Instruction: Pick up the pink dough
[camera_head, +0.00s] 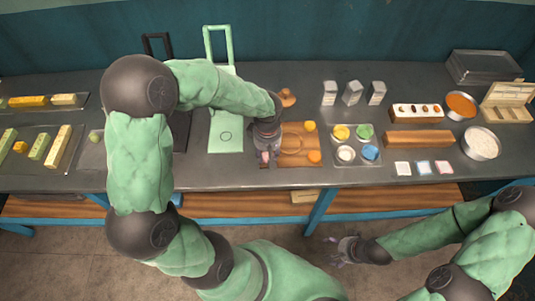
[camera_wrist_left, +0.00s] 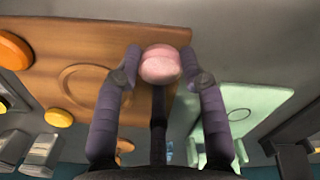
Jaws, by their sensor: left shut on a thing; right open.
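The pink dough (camera_wrist_left: 161,65) is a round pink lump between the fingertips of my left gripper (camera_wrist_left: 160,68) in the left wrist view. The gripper is shut on it, one finger on each side. In the head view the pink dough (camera_head: 265,156) shows small at the left end of the wooden board (camera_head: 291,157), under my left gripper (camera_head: 266,150). I cannot tell whether it touches the board. My right gripper (camera_head: 345,250) is open and empty, low in front of the table, over the floor.
Orange dough pieces (camera_head: 314,156) lie on the board's right side. A tray with colored bowls (camera_head: 357,145) stands right of it. A pale green board (camera_head: 226,132) lies to the left. Grey cartons (camera_head: 352,93) stand behind. The table's front edge (camera_head: 330,183) is close.

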